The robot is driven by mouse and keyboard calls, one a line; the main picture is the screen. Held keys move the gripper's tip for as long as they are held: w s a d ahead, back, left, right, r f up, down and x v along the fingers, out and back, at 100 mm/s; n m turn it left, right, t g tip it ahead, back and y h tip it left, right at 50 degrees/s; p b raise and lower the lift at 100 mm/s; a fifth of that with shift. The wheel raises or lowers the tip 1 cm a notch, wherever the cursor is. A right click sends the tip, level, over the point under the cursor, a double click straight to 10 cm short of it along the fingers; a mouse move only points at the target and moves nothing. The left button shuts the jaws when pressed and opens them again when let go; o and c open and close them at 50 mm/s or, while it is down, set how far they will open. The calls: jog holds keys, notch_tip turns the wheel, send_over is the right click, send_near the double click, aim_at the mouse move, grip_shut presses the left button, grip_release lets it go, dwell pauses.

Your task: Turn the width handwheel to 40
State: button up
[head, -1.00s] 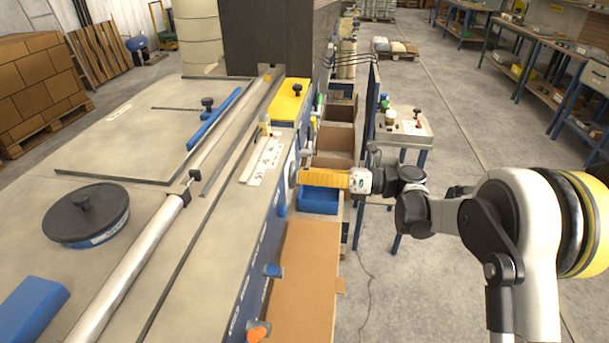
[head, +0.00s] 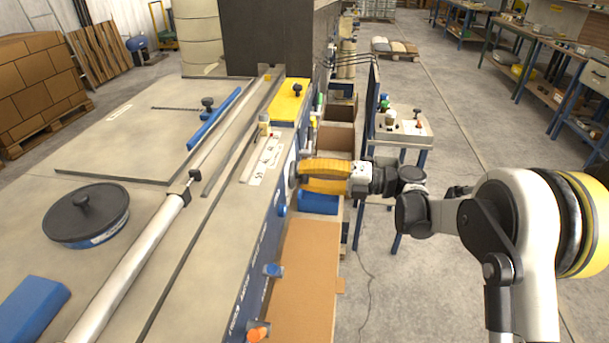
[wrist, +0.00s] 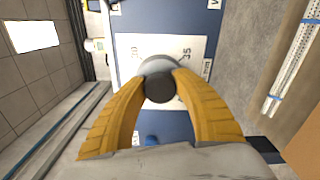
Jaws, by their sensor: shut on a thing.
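The width handwheel (wrist: 157,66) is a grey wheel with a dark round knob on the blue side panel of the machine, seen in the wrist view. A white scale plate (wrist: 128,48) with printed numbers lies behind it, and a "35" shows to the right of the wheel. My gripper (wrist: 160,80) has its two yellow fingers on either side of the wheel, shut on it. In the head view my gripper (head: 300,175) reaches the machine's side from the right. The wheel is mostly hidden there by the fingers. I cannot read a pointer setting.
The machine's table (head: 130,130) lies to the left, with a black round-lidded part (head: 87,213) on it. Open bins (head: 335,138) and a cardboard sheet (head: 305,275) sit along the machine's side. A small stand (head: 405,130) is beyond my gripper.

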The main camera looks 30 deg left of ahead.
jog(key=shift+m, duration=0.5)
jog(key=o, duration=1.2)
jog(key=shift+w, duration=0.1)
jog(key=shift+o, duration=0.2)
jog(key=shift+d, duration=0.1)
jog(key=v, duration=1.2)
jog(key=shift+r, duration=0.1)
